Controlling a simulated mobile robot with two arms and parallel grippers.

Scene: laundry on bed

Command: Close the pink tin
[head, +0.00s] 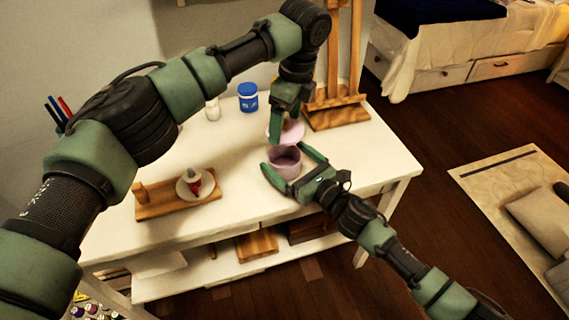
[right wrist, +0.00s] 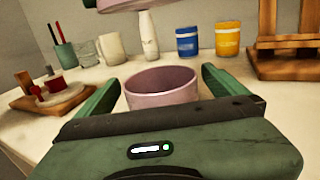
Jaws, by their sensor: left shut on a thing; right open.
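The pink tin (head: 284,170) stands open on the white table, its dark inside showing in the head view. In the right wrist view the open tin (right wrist: 162,88) sits between the fingers. My left gripper (head: 284,121) is shut on the pink lid (head: 297,131), just behind and above the tin. The lid's edge (right wrist: 122,4) shows at the top of the right wrist view, apart from the tin. My right gripper (head: 287,160) is open, with one finger on each side of the tin. Whether the fingers touch it I cannot tell.
A blue jar (head: 248,98) and a white bottle (head: 212,110) stand behind. A yellow jar (right wrist: 228,40) shows in the right wrist view. A wooden easel (head: 338,112) is at the back right. A wooden tray (head: 150,207) lies at the left.

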